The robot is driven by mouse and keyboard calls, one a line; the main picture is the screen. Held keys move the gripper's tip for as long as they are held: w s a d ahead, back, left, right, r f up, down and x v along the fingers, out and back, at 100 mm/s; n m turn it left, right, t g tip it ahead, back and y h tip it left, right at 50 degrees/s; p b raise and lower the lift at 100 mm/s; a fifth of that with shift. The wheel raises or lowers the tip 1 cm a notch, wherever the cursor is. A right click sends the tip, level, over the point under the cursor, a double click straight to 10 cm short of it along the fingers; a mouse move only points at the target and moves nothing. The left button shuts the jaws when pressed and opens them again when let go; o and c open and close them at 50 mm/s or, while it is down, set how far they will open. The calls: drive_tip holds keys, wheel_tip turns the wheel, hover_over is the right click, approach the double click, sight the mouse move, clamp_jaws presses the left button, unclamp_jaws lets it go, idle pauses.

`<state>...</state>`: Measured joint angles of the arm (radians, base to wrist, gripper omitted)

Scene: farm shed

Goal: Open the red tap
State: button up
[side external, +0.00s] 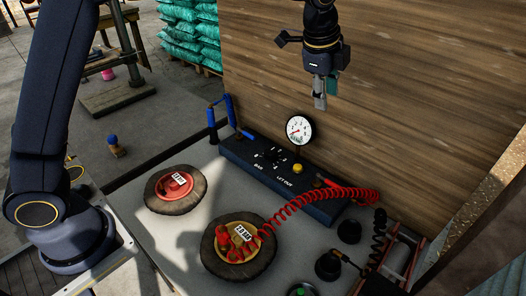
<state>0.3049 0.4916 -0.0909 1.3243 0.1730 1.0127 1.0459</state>
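Two dark round pads lie on the grey worktop. The nearer pad (210,262) carries a yellow plate with a red fitting (237,243) and a small white label; this may be the red tap, but its details are too small to tell. The farther pad (158,202) carries a red round piece (173,186) with a similar label. My gripper (325,95) hangs pointing down in front of the wooden wall, high above the worktop and apart from both pads. Its fingers are seen edge-on, and their gap is unclear.
A dark control box (258,165) with a pressure gauge (299,129) stands along the wall. A blue bent handle (229,108) rises at its left end. A coiled red hose (325,200) arches over the worktop. Black round pieces (328,266) stand at the right.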

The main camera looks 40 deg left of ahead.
drive_tip(key=g, duration=0.2)
approach(331, 182)
drive_tip(key=shift+m, duration=0.4)
drive_tip(key=f, duration=0.2)
drive_tip(key=w+f, duration=0.1)
drive_tip(key=f, duration=0.5)
drive_tip(key=shift+w+f, duration=0.15)
drive_tip(key=shift+w, duration=0.05)
drive_tip(key=shift+c, duration=0.3)
clamp_jaws()
